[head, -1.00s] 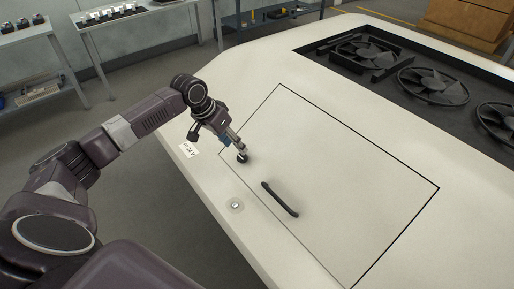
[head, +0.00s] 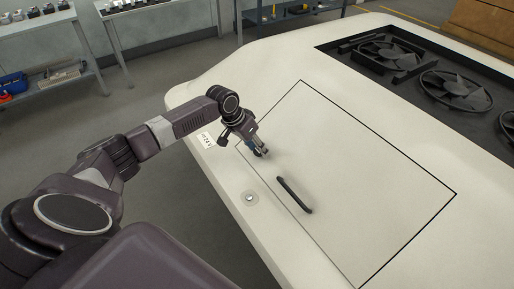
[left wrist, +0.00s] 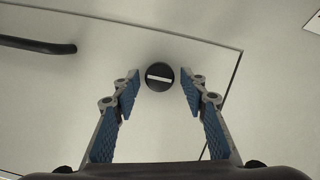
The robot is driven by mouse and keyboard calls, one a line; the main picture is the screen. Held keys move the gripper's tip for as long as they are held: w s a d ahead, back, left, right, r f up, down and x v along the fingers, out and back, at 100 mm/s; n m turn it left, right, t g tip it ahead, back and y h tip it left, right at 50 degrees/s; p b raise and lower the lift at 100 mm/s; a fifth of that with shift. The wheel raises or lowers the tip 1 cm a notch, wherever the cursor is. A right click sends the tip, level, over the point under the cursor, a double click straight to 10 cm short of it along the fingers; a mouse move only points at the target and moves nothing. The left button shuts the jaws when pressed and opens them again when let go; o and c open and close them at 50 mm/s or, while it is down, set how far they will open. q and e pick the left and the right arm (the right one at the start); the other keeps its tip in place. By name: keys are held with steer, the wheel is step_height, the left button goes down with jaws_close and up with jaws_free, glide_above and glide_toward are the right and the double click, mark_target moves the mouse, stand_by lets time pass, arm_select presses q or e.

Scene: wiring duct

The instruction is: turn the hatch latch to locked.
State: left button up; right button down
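The hatch latch (left wrist: 160,77) is a round black knob with a white bar across its face. In the left wrist view the bar lies nearly level, tilted slightly down to the right. My left gripper (left wrist: 160,90) is open, with one blue-padded finger on each side of the knob and a visible gap on both sides. In the head view the left gripper (head: 262,153) points down at the hatch panel (head: 370,180) near its left edge and largely hides the latch. How high the fingertips are above the panel is hard to tell. My right gripper is not in view.
A black bar handle (head: 294,195) stands on the panel near the latch. A small round fitting (head: 249,198) and a white label (head: 205,140) are on the surface outside the panel. Black fans (head: 455,90) sit in a recess at the upper right. Shelves stand behind.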

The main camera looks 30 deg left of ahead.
arm_select(q)
steer(key=c, duration=0.9)
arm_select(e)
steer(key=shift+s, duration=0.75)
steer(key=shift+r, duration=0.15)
arm_select(q)
steer(key=shift+s+d+r+m+y+p, duration=0.1)
steer(key=shift+m+y+p, duration=0.2)
steer(key=shift+m+p, duration=0.85)
steer(key=m+p, duration=0.1)
steer(key=m, duration=0.2)
steer(key=shift+m+p, duration=0.3)
steer(key=shift+m, duration=0.05)
steer(key=m+t+y+p, duration=0.1)
steer(key=m, duration=0.4)
steer(key=shift+s+d+p, duration=0.1)
steer(key=shift+s+p, duration=0.05)
steer(key=shift+p, duration=0.25)
steer(key=m, duration=0.2)
steer(key=shift+m+t, duration=0.3)
steer(key=shift+m, duration=0.1)
steer(key=shift+s+f+m+t+p, duration=0.1)
steer(key=shift+f+m+t+p, duration=0.1)
steer(key=shift+m, duration=0.65)
steer(key=shift+f+m+t+p, duration=0.1)
steer(key=shift+m+p, duration=0.1)
steer(key=shift+m, duration=0.65)
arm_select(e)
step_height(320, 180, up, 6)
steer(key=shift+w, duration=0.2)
